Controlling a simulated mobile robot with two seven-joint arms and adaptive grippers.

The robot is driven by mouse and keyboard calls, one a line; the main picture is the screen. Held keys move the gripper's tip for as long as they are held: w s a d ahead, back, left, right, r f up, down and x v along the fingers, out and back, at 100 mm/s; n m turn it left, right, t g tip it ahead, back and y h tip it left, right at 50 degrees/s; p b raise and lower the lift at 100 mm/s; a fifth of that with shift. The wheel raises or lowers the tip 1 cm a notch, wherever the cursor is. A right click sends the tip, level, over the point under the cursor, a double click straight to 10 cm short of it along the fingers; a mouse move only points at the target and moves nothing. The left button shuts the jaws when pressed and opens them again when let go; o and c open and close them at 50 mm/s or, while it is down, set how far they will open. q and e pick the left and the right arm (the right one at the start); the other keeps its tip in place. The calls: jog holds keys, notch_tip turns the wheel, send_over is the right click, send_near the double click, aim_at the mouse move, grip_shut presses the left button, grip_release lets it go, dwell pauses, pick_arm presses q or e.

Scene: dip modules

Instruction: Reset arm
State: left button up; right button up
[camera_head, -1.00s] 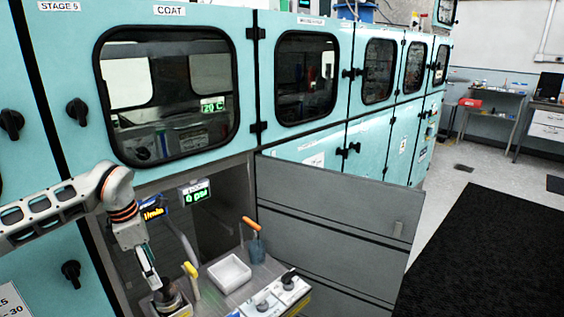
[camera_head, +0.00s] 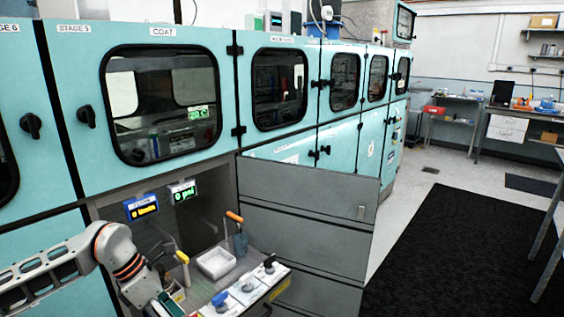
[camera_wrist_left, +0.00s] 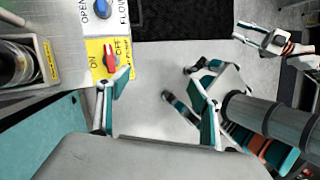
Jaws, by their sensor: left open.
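My left arm comes in from the left in the head view, with its gripper (camera_head: 168,304) low at the bottom edge, partly cut off. In the left wrist view the left gripper (camera_wrist_left: 158,108) has its two fingers spread wide with nothing between them, over grey floor. Its left finger overlaps the edge of a yellow ON/OFF plate in the picture. My right gripper (camera_wrist_left: 266,38) shows small at the top right of the left wrist view; its jaw state is unclear. It is not in the head view.
An open cabinet bay holds a white tray (camera_head: 216,263), an orange-handled tool (camera_head: 235,217) and a panel with several knobs. A red knob (camera_wrist_left: 111,60) and a blue knob (camera_wrist_left: 102,9) are near the left gripper. The open grey door (camera_head: 310,225) stands right of the bay.

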pick_arm(q)
jog(key=s+d+r+n+t+h, duration=0.2)
jog(key=s+d+n+h, duration=0.15)
jog(key=d, duration=0.45)
jog(key=s+d+r+n+t+h, duration=0.1)
jog(key=s+d+n+h, duration=0.1)
jog(key=d+n+h, duration=0.45)
jog(key=s+d+r+n+t+h, duration=0.1)
jog(key=s+d+r+t+h, duration=0.15)
jog(key=d, duration=0.65)
jog(key=a+f+n+t+y, duration=0.9)
jog(key=a+f+n+t, duration=0.15)
jog(key=n, duration=1.05)
jog(key=s+a+f+n+g+y, duration=0.2)
jog(key=s+a+f+n+y, duration=0.1)
jog(key=f, duration=0.5)
jog(key=s+a+f+n+g+y, duration=0.3)
jog(key=s+a+f+n, duration=0.3)
jog(key=s+f, duration=0.3)
jog(key=shift+s+n, duration=0.65)
jog(key=shift+n, duration=0.25)
